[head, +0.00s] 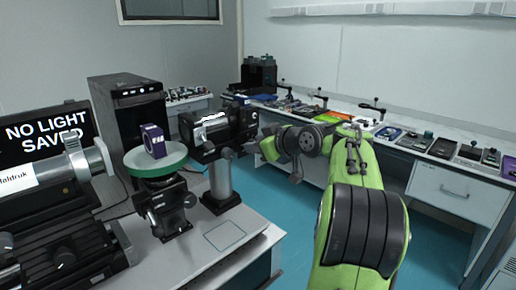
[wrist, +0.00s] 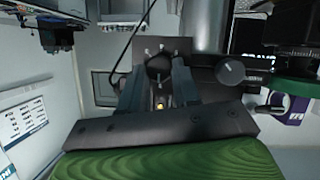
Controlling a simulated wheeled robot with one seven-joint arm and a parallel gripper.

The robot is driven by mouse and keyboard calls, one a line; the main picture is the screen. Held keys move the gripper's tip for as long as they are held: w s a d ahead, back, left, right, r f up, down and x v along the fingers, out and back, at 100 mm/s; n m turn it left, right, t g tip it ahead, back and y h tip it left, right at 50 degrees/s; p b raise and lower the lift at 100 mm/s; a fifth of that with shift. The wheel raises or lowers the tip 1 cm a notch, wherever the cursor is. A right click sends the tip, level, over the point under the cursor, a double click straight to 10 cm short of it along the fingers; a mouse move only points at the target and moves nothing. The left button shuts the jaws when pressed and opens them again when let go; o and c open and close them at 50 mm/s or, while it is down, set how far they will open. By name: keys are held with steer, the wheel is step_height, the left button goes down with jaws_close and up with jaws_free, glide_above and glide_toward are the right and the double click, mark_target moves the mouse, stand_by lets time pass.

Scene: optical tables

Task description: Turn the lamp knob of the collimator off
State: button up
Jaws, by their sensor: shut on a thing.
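The collimator (head: 215,130) is a black body on a grey post, left of centre in the head view. In the wrist view its dark end plate (wrist: 178,46) faces me, with pale tick marks around a small black lamp knob (wrist: 159,62). My gripper (wrist: 160,74) has one finger on each side of this knob and is shut on it. In the head view my green arm reaches the right end of the collimator, and the fingertips and lamp knob cannot be made out there. Which way the knob points is too dark to tell.
A second round knob (wrist: 230,70) sits close to the right of my fingers. A green round table (head: 157,160) with a purple block (head: 153,140) stands left of the collimator. A monitor (head: 45,135) reads "NO LIGHT SAVED". Blue floor is clear right of the table.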

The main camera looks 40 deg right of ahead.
steer(key=shift+f, duration=0.1)
steer(key=o, duration=1.1)
steer(key=shift+c, duration=0.2)
steer(key=d+p+v, duration=0.1)
steer(key=p+v, duration=0.2)
steer(key=v, duration=1.3)
steer(key=shift+a+p, duration=0.3)
steer(key=shift+a, duration=0.2)
steer(key=shift+w+a, duration=0.1)
steer(key=shift+w, duration=0.05)
